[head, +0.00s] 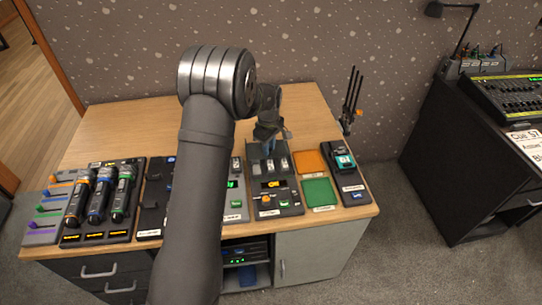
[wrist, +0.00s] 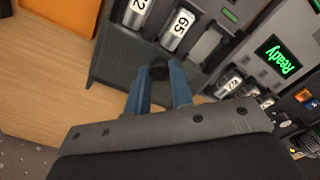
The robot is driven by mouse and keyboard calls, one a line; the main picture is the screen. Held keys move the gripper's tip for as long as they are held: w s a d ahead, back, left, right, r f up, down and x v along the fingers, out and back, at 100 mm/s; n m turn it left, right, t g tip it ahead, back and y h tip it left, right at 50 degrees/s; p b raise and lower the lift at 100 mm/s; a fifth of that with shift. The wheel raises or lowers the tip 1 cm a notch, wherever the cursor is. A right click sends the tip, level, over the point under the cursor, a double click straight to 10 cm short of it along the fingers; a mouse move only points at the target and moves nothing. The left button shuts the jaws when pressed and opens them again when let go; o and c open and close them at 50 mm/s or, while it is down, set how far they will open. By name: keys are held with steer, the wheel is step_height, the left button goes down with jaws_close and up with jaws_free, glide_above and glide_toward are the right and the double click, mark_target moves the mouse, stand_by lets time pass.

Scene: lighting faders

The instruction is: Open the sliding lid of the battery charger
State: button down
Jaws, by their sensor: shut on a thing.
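The battery charger (head: 284,207) is a dark grey unit on the wooden desk, with an amber display and small silver batteries in its bays. In the wrist view, two numbered batteries (wrist: 180,28) lie uncovered beside a grey bay. A dark flat panel (wrist: 118,62), apparently the sliding lid, lies on the far side of the batteries and carries a small black knob (wrist: 159,66). My gripper (head: 268,143) is over the charger's far part. In the wrist view its blue fingers (wrist: 160,80) are shut on the knob. The fingers hide part of the panel.
A similar unit with a green "Ready" display (wrist: 279,57) stands beside the charger. An orange pad (head: 310,161) and a green pad (head: 318,192) lie on its right. A black device (head: 353,186) is farther right. The desk's back (head: 135,125) is bare.

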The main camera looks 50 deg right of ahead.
steer(key=shift+w+d, duration=1.2)
steer(key=shift+d, duration=0.05)
steer(key=c, duration=1.3)
jaws_free()
steer(key=shift+o, duration=0.2)
step_height(320, 180, up, 17)
steer(key=shift+r, duration=0.2)
step_height(320, 180, down, 18)
steer(key=shift+r, duration=0.25)
steer(key=shift+s+a, duration=0.1)
steer(key=shift+a, duration=0.05)
